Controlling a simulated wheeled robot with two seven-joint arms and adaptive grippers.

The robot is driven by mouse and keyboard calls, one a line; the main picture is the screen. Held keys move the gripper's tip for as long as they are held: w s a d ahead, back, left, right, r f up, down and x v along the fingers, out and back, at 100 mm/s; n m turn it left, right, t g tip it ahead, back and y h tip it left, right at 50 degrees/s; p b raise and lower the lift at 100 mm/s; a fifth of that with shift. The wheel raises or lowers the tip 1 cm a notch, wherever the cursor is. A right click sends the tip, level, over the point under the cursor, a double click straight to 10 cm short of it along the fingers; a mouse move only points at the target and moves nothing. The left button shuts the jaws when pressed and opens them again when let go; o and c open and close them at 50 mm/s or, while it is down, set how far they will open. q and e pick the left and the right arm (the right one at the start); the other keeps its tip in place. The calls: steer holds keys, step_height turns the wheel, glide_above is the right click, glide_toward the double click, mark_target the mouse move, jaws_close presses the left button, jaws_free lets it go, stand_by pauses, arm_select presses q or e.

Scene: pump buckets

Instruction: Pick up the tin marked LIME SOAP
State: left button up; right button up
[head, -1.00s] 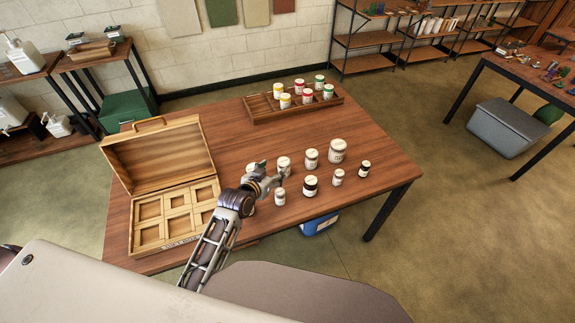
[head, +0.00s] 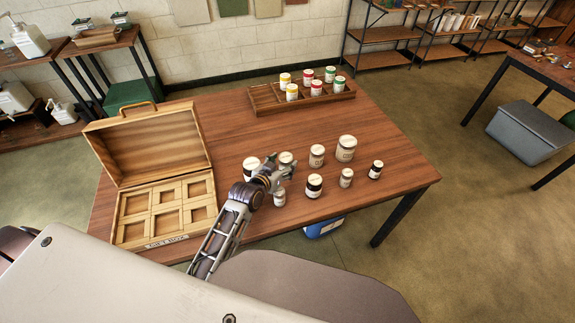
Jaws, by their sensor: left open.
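Several white-labelled tins stand loose on the wooden table; their print is too small to read, so I cannot tell which is marked LIME SOAP. My left gripper (head: 284,168) is open, over the left part of this group. A tin (head: 287,157) shows just behind its fingers, partly hidden by them. Another tin (head: 251,164) is partly covered by my left wrist, and a small tin (head: 279,199) stands just in front. To the right are a medium tin (head: 317,156), the largest tin (head: 346,148), and dark-lidded ones (head: 314,186). My right gripper is not in view.
An open wooden gift box (head: 150,213) with empty compartments stands at the left. A wooden tray (head: 262,98) holds several colour-lidded tins at the back. The table's (head: 395,155) right end is clear. A blue container (head: 324,228) is below the front edge.

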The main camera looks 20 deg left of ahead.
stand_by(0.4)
arm_select(q)
steer(key=shift+x, duration=1.15)
steer(key=shift+w, duration=0.1)
steer(key=shift+x, duration=2.5)
steer(key=shift+a, duration=0.15)
steer(key=c, duration=1)
